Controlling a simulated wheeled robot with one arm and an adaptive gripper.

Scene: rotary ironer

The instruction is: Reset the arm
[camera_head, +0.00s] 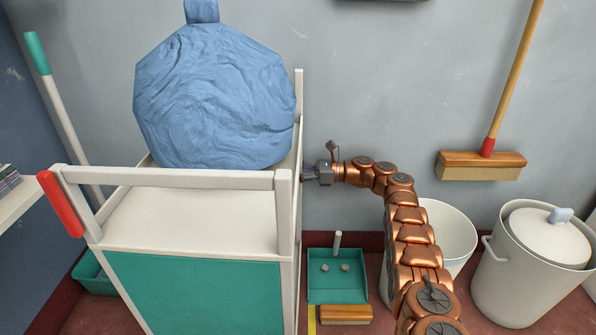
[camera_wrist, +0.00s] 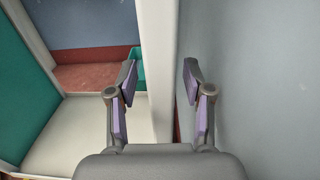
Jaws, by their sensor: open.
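My gripper (camera_head: 310,173) is at the end of my copper-coloured arm, at the right side of a white cart (camera_head: 190,220). In the wrist view my gripper (camera_wrist: 160,80) is open, with its two purple-padded fingers apart. A white upright post (camera_wrist: 160,60) of the cart shows between and beyond the fingers. I cannot tell whether a finger touches it. Nothing is held. A blue bag (camera_head: 215,95) stands on the cart top, to the left of my gripper.
A grey wall (camera_head: 370,110) is close behind my gripper. A broom (camera_head: 482,165) leans there. A teal dustpan (camera_head: 338,290) and a brush (camera_head: 345,314) lie on the floor below. A white bucket (camera_head: 455,230) and a lidded bin (camera_head: 530,265) stand at right.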

